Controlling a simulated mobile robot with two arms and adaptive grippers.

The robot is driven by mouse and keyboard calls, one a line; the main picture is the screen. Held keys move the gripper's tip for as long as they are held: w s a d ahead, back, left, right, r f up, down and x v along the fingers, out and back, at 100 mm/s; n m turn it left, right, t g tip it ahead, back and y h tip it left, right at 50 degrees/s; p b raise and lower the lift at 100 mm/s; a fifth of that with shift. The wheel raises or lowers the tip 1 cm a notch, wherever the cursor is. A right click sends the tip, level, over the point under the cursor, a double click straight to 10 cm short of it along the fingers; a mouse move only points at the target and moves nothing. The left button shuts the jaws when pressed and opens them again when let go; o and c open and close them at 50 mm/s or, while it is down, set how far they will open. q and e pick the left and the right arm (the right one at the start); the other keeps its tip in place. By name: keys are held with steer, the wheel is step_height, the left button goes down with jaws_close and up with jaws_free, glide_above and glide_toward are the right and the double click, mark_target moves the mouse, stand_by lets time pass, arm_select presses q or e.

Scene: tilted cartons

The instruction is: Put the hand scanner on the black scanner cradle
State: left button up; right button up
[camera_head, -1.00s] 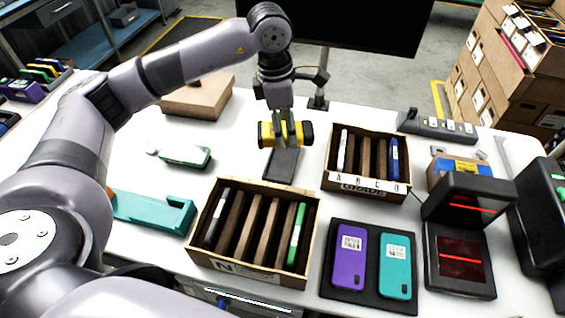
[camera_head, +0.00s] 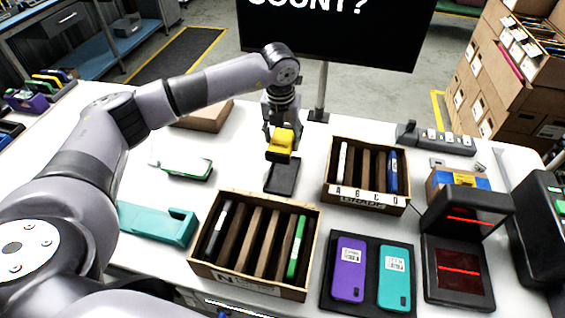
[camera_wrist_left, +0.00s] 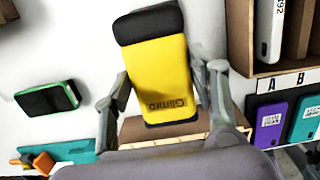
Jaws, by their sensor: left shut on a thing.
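The yellow hand scanner (camera_head: 280,146) with black ends is held in my left gripper (camera_head: 281,132). In the left wrist view, the yellow scanner (camera_wrist_left: 160,75) lies between the two fingers (camera_wrist_left: 163,88), which are shut on its sides. The black scanner cradle (camera_head: 282,178) lies on the white table, just in front of and below the scanner in the head view. I cannot tell whether the scanner touches it. The cradle is not clear in the left wrist view. My right gripper is not in view.
A wooden crate (camera_head: 207,268) with slots stands in front of the cradle, and a lettered crate (camera_head: 328,185) stands to its right. A green-and-white device (camera_head: 187,168) and a teal holder (camera_head: 157,222) are at left. A brown carton (camera_head: 205,117) sits behind.

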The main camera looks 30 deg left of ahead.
arm_select(q)
steer(key=p, duration=0.1)
glide_above(283, 173)
steer(key=f, duration=0.6)
steer(key=shift+s+d+f, duration=0.1)
steer(key=shift+s+f, duration=0.15)
steer(key=shift+f, duration=0.1)
steer(key=shift+f+p, duration=0.7)
steer(key=shift+f, duration=1.7)
steer(key=shift+f, duration=0.1)
steer(key=o, duration=1)
